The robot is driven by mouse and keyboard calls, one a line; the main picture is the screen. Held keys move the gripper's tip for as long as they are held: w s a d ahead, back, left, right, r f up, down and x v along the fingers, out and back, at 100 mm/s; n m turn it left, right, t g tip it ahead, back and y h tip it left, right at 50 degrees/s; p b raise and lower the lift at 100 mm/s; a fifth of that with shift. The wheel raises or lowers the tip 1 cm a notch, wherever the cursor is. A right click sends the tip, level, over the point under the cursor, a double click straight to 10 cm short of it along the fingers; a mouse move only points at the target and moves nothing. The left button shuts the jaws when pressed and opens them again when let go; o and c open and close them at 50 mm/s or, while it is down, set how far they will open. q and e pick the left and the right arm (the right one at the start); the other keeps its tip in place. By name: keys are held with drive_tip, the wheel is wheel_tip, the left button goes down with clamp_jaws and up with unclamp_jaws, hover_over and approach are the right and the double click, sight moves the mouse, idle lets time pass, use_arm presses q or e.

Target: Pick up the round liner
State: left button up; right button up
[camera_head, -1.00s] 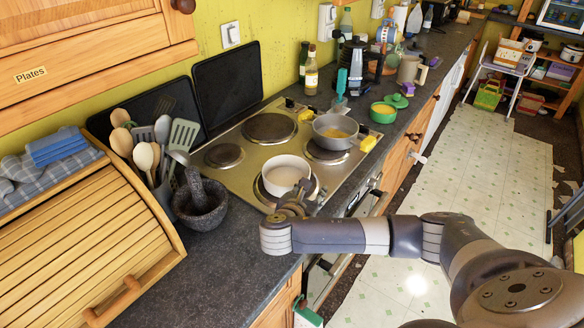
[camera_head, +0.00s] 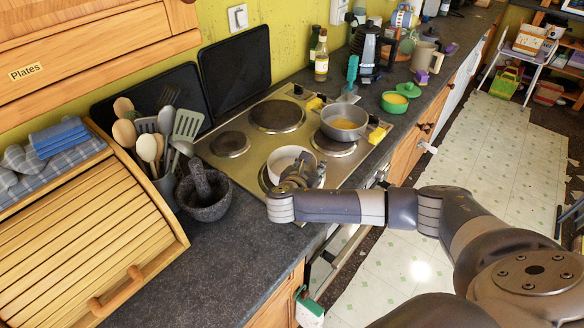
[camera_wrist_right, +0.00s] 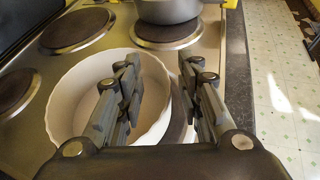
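The round liner looks to be the white round dish (camera_head: 281,158) with a low wall, standing on the front left part of the hob; nothing shows in it. My right gripper (camera_head: 304,170) is at its near right side and hides part of it. In the right wrist view, the liner (camera_wrist_right: 72,105) is below the open right gripper (camera_wrist_right: 158,68). One finger is over the inside of the dish and the other is outside, with the right wall between them. I cannot tell whether the fingers touch the wall. My left gripper is not in view.
A grey pan (camera_head: 344,124) with yellow contents stands behind the liner on the hob (camera_head: 226,170). A stone mortar (camera_head: 206,203) and utensils (camera_head: 160,145) stand at the left. The front worktop (camera_head: 240,255) is clear.

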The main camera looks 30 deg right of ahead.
drive_tip(key=shift+x, duration=0.85)
drive_tip(key=shift+w+d+f, duration=0.2)
drive_tip(key=shift+w, duration=0.05)
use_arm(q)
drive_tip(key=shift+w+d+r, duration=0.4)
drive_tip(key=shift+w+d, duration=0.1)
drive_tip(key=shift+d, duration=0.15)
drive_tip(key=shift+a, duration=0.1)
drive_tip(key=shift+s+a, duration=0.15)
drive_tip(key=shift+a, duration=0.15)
use_arm(e)
clamp_jaws()
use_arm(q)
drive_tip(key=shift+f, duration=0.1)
use_arm(e)
drive_tip(key=shift+r, duration=0.1)
